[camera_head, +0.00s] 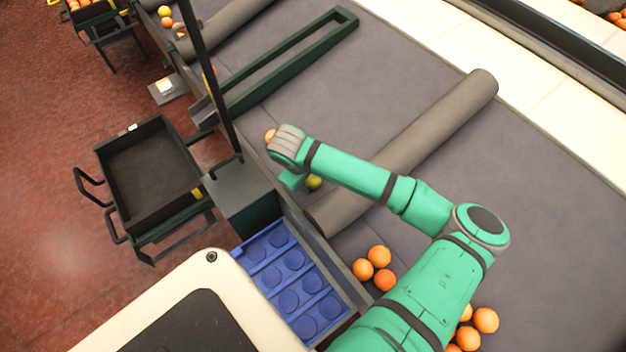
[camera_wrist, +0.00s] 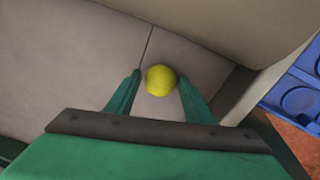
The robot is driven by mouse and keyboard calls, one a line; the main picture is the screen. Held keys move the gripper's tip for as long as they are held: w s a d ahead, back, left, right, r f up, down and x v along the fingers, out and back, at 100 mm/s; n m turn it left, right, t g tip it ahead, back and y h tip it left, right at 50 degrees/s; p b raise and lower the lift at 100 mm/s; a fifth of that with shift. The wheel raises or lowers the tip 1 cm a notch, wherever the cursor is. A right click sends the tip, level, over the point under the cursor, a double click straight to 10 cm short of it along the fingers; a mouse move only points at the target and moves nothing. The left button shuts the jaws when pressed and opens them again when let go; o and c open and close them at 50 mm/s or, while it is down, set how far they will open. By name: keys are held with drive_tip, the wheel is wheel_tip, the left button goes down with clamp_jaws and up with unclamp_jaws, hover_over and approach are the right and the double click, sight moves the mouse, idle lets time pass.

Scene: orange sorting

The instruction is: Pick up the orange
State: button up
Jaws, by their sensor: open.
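A yellow-green fruit (camera_head: 314,183) lies on the grey belt, just beside my gripper (camera_head: 294,181). In the wrist view this fruit (camera_wrist: 160,80) shows between and slightly beyond the two green fingertips of my gripper (camera_wrist: 160,75). The fingers are apart and hold nothing; I cannot tell whether one touches the fruit. An orange (camera_head: 270,135) shows partly behind my wrist. Three oranges (camera_head: 379,257) lie together on the belt near the blue tray. More oranges (camera_head: 485,320) lie at the lower right, partly hidden by my arm.
A grey roller (camera_head: 430,130) crosses the belt under my arm. A blue tray (camera_head: 262,252) with round recesses sits at the belt's near edge. A dark post (camera_head: 208,75) and box (camera_head: 243,200) stand beside it. A black bin (camera_head: 150,170) is at left.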

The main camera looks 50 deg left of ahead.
drive_tip(key=c, duration=0.8)
drive_tip(key=shift+c, duration=0.2)
